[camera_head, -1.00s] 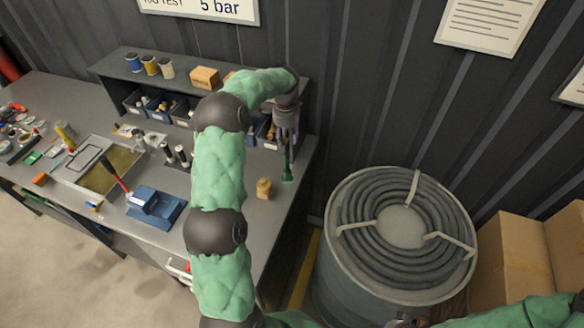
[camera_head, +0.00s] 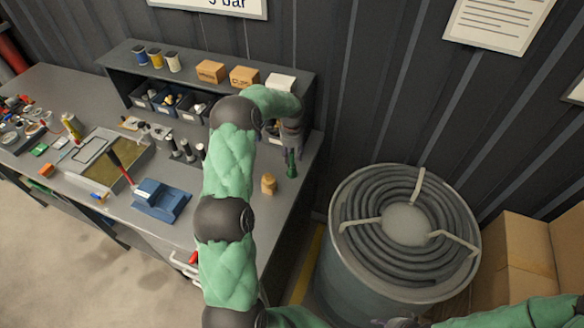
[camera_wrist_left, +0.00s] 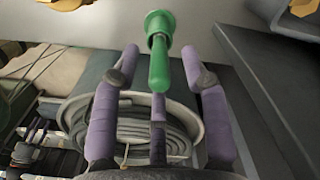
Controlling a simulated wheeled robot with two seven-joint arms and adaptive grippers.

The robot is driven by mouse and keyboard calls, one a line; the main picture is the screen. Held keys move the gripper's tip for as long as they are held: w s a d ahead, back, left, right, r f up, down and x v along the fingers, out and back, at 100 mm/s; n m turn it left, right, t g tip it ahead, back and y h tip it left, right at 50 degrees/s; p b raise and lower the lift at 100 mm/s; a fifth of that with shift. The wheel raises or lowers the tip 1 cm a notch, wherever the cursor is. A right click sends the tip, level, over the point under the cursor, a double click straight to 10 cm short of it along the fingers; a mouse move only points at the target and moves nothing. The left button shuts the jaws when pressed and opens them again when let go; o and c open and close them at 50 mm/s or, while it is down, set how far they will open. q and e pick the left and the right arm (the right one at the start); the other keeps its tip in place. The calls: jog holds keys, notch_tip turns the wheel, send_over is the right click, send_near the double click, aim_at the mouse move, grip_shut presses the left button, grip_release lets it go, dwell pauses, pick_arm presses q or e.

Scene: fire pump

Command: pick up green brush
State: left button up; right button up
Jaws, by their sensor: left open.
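The green brush (camera_head: 291,170) stands upright on the bench near its right end. It also shows in the left wrist view, with its handle (camera_wrist_left: 159,68) toward me and its round green end beyond. My left gripper (camera_head: 290,148) points down from above, over the brush. In the left wrist view its purple fingers (camera_wrist_left: 160,54) are spread open, with the handle between them and visible gaps at both sides. I cannot tell whether the third finger touches the handle. Of my right arm only a part shows at the bottom right; its gripper (camera_head: 398,322) is barely visible at the frame edge.
A small tan bottle-like item (camera_head: 268,184) stands close to the brush. The shelf (camera_head: 190,80) with boxes and bins is behind. A drum with coiled hose (camera_head: 405,235) stands right of the bench.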

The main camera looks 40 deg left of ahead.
pick_arm(q)
grip_shut()
jog(key=shift+r, duration=0.15)
